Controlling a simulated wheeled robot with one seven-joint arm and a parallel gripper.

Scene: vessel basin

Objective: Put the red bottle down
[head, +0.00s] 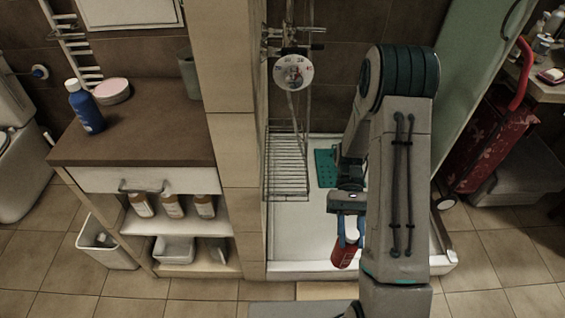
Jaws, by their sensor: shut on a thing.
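The red bottle (344,254) shows below my gripper (348,236), in front of the white shower tray (300,228) in the picture. My gripper points down and is shut on the bottle near its pale cap. The bottle looks slightly tilted. My arm hides part of its right side. I cannot tell how high its base is above the tray or the floor.
A wire rack (286,166) stands left of the arm. A brown-topped cabinet (150,140) at left holds a blue bottle (85,108), a pink round box (112,91) and a cup (188,75). A teal mat (325,168) lies in the tray. A red trolley bag (480,150) stands at right.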

